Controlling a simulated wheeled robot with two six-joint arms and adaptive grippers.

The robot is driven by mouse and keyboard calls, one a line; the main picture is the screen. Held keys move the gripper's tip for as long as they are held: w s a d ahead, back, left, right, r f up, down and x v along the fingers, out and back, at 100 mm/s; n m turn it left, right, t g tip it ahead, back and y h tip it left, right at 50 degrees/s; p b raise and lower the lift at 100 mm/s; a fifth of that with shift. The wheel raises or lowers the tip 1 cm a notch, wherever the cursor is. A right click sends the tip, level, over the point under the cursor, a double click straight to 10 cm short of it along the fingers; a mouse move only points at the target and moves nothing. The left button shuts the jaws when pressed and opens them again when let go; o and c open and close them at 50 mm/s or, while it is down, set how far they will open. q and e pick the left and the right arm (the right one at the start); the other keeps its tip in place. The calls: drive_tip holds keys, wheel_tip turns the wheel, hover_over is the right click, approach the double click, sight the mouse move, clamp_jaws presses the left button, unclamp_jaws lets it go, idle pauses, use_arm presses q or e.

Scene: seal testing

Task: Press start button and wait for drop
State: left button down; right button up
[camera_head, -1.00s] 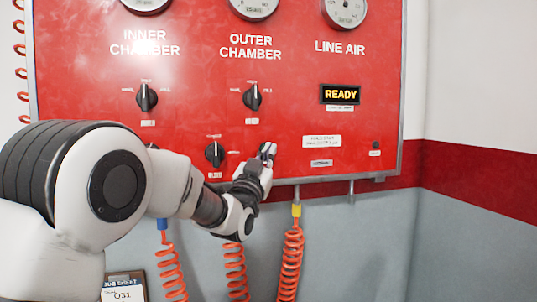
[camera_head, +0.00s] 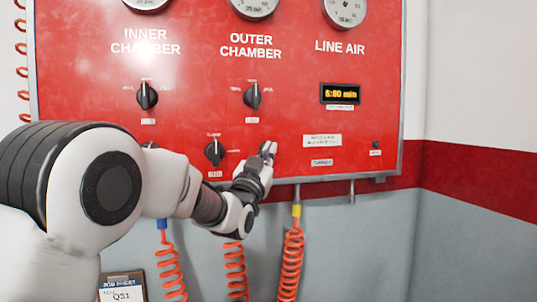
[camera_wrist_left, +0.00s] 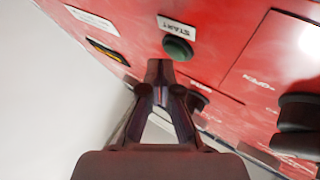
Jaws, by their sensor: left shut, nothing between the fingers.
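The red test panel (camera_head: 195,100) fills most of the head view. Its small display (camera_head: 340,94) shows "5:00 min" in orange characters. The green start button (camera_wrist_left: 177,48), with a "START" label beside it, is in the wrist view. In the head view it is hidden behind my left gripper (camera_head: 268,152). That gripper is shut and empty, with its fingertips (camera_wrist_left: 160,70) close to the button. I cannot tell whether they touch it. My right gripper is not in view.
Black selector knobs (camera_head: 147,96) stick out of the panel, and one lower knob (camera_head: 214,152) is left of my gripper. Orange coiled hoses (camera_head: 291,262) hang below. A job sheet (camera_head: 123,288) is at the bottom left. The right side is clear.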

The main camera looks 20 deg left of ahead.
use_arm(q)
drive_tip(key=s+d+b, duration=0.3)
drive_tip(key=s, duration=0.2)
drive_tip(key=shift+d+b, duration=0.2)
drive_tip(key=shift+b, duration=0.1)
